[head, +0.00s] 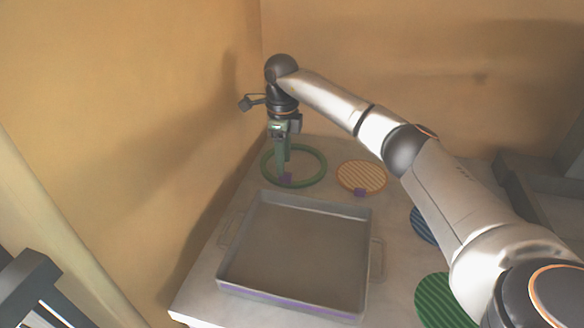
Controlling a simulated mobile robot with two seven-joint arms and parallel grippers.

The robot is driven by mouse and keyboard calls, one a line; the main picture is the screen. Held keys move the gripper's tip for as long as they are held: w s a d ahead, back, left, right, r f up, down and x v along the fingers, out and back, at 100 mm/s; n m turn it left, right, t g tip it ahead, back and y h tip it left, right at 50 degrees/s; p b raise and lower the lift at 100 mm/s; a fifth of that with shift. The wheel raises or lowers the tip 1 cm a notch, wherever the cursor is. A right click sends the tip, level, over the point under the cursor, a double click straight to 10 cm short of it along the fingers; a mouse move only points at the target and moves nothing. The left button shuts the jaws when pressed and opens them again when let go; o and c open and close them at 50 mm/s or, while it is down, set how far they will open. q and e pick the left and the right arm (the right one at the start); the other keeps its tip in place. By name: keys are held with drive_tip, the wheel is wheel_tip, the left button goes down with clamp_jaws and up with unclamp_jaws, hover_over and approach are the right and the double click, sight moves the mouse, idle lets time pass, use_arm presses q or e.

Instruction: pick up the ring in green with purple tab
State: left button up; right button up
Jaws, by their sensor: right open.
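The green ring (318,170) lies flat on the table behind the tray, near the left wall. Its purple tab (286,178) is at the ring's front left. My right gripper (283,170) points straight down at the tab, its fingers in front of part of the ring. It is open. Whether the fingers straddle or touch the tab cannot be told from this view. My left gripper is not clearly in view.
A grey tray (362,212) with side handles stands in front of the ring. An orange ribbed disc (362,175) with a purple tab lies right of the ring. A blue disc (424,226) and a green ribbed disc (440,302) lie partly behind my right arm. Walls close off the left and back.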

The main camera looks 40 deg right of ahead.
sight(285, 181)
drive_tip(key=f, duration=0.4)
drive_tip(key=shift+s+f, duration=0.25)
drive_tip(key=shift+f, duration=0.05)
clamp_jaws()
idle(0.4)
